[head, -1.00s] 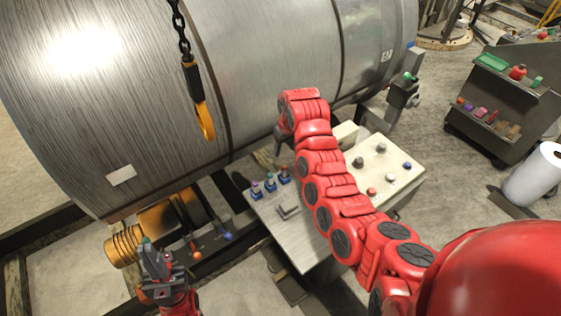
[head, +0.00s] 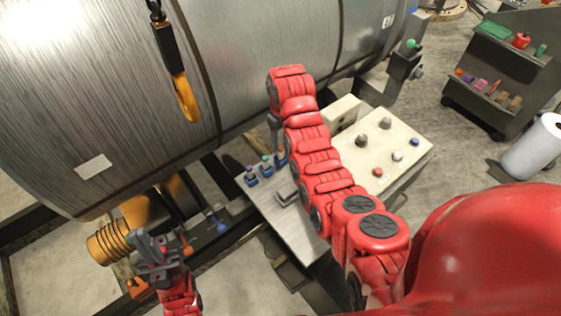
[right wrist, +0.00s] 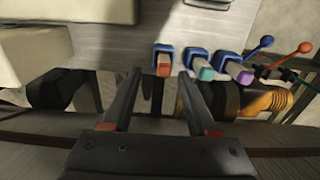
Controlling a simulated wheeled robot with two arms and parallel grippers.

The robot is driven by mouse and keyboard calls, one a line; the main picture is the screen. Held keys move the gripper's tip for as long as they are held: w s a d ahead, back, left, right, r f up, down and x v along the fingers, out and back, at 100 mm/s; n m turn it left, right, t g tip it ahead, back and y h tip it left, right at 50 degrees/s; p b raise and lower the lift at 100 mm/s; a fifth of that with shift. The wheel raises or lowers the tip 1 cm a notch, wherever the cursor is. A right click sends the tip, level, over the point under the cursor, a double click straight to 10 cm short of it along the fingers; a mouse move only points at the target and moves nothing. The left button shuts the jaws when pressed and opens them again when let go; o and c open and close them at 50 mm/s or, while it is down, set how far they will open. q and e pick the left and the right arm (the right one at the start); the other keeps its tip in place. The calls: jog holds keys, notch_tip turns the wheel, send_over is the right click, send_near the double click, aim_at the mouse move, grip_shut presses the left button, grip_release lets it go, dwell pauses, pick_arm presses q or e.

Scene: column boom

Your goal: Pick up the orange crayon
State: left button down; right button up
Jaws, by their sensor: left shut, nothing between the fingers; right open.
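A teal crayon (right wrist: 205,73) and a purple crayon (right wrist: 243,76) stand in the other holders. My right gripper (right wrist: 160,77) is open, its fingertips pointing towards the orange crayon, with nothing held. My left gripper (head: 155,250) is shut and empty, at the lower left, away from the crayons.
A cream button box (head: 385,147) lies right of my right arm. Levers with blue (right wrist: 267,42) and orange (right wrist: 305,47) knobs stand near the purple crayon.

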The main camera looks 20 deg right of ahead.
aim_at(280, 147)
jog(key=shift+s+f, duration=0.1)
jog(key=shift+f, duration=0.25)
jog(key=f+p, duration=0.3)
jog(key=shift+a+f, duration=0.3)
jog(key=shift+a, duration=0.05)
jog(key=shift+f+p, duration=0.4)
jog(key=shift+f, duration=0.4)
grip_shut()
